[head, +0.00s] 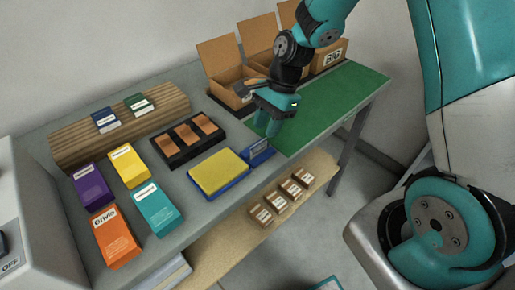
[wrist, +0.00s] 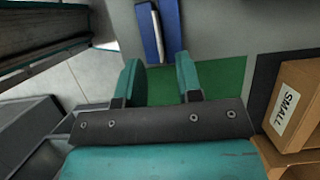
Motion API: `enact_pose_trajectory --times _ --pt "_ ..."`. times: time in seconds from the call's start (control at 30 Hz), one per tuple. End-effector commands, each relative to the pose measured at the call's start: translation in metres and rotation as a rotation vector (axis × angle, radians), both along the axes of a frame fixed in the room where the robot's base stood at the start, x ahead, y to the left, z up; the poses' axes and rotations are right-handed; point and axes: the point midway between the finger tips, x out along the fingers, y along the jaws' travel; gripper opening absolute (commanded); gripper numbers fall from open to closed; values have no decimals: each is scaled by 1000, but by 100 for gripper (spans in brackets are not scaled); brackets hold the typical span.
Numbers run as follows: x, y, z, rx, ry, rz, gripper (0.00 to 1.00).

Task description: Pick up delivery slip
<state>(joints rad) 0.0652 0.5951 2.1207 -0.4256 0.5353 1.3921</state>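My gripper (head: 267,124) is over the front-left edge of the green mat, pointing down. In the wrist view its two teal fingers (wrist: 160,78) are apart with nothing between them, so it is open. A small blue holder (head: 258,152) stands at the table's front edge, just below and in front of the fingers. It shows at the top of the wrist view (wrist: 150,30) with a thin pale strip between its blue sides. That strip may be the delivery slip, but I cannot tell for sure. The fingers are apart from the holder.
A yellow pad in a blue tray (head: 219,173) lies left of the holder. A black tray (head: 187,142) holds brown pieces. Open cardboard boxes (head: 229,95) stand behind my gripper; one marked SMALL (wrist: 296,105) is close at right. Several colored boxes stand at left. The green mat (head: 335,105) is mostly clear.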

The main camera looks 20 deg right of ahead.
Motion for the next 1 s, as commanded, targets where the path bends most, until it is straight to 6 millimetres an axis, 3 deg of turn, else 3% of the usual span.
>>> enact_pose_trajectory --times 0.3,0.6,0.73,0.77,1.0 --pt "-10 22 -38 0 3 2 33" --pt "-10 23 -42 0 0 1 33" --pt "-10 23 -42 0 1 1 3" --pt "-10 23 -42 0 1 1 0" --pt "-10 23 -42 0 0 1 0"
